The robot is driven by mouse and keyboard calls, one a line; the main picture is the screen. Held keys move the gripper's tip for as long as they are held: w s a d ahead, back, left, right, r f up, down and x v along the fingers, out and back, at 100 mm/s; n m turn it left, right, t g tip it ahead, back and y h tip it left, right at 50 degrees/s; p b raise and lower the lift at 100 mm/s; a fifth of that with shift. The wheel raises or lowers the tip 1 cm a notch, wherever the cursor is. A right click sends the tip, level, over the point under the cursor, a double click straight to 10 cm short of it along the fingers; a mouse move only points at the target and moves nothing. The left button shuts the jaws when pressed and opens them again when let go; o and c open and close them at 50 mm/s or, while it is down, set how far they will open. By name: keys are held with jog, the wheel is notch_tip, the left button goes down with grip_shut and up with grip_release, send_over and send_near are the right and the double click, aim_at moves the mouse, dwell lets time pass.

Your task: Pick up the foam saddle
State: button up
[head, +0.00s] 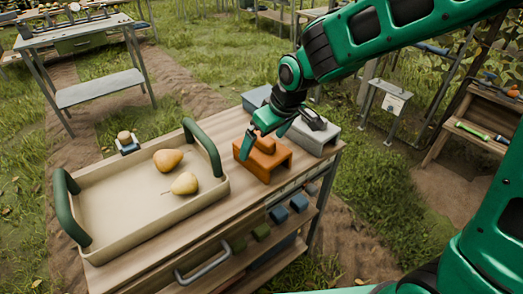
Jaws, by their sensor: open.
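An orange saddle-shaped block (274,171), which looks like the foam saddle, sits on the wooden bench top right of the tray. It has an arched opening below and a smaller raised orange part on top. My gripper (263,141) is over this block from above, with its fingers apart around the raised part. A green finger is at its left side. I cannot tell whether the fingers touch it. The gripper and wrist hide part of the block's back.
A beige tray (105,240) with green handles holds two pears (168,160) on the bench (215,215). A grey block (326,142) stands close right of the orange one. A small object (127,142) sits behind the tray. A grey side table (98,88) stands back left.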

jog(key=shift+x, duration=1.8)
jog(key=shift+d, duration=0.15)
jog(key=c, duration=1.1)
notch_tip(320, 180, up, 10)
